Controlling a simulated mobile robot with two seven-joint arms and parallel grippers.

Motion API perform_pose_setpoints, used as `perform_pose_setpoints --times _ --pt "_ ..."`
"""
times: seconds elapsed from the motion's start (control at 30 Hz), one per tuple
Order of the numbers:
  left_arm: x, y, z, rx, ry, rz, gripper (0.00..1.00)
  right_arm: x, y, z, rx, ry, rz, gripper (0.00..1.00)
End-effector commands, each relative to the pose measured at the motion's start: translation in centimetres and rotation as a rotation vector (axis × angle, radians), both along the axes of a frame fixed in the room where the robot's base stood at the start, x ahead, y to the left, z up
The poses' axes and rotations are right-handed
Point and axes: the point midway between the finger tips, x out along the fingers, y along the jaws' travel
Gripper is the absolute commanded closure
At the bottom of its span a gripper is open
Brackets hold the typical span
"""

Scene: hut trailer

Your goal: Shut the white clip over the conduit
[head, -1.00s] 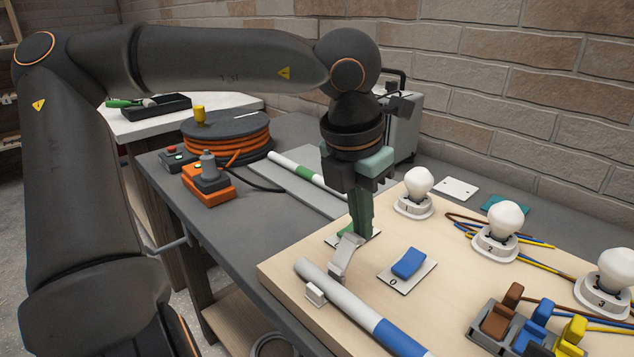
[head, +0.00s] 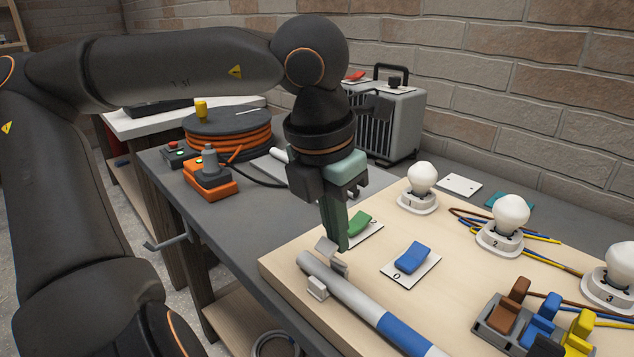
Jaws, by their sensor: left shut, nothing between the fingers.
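The grey conduit (head: 352,295) with a blue band lies along the left part of the pale board. The white clip's arm (head: 327,247) stands at the conduit's far side, tilted toward the conduit, its top end raised above it. The clip's small white catch block (head: 317,288) sits on the near side, apart from the arm. My left gripper (head: 342,246) is shut and empty, pointing down with its greenish fingertips right behind the clip arm. My right gripper is out of view.
A green rocker switch (head: 358,222) sits just behind the fingers and a blue one (head: 412,257) to the right. Bulbs (head: 509,214) and a coloured lever connector (head: 512,310) stand further right. An orange cable reel (head: 228,140) stands on the grey bench.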

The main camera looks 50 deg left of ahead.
Motion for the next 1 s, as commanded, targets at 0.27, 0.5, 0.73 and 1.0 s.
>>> perform_pose_setpoints --times 0.27,0.5,0.73,1.0 --pt "-0.9 -0.1 -0.1 0.000 0.000 0.001 1.00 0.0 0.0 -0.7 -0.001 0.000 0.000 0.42" --pt "-0.8 -0.1 0.8 0.000 -0.001 0.001 1.00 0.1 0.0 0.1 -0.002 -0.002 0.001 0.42" --pt "-0.7 -0.1 2.1 -0.001 -0.001 0.000 1.00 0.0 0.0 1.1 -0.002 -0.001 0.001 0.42" --pt "-0.6 -0.1 3.4 -0.001 -0.001 0.000 1.00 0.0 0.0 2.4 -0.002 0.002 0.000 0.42"
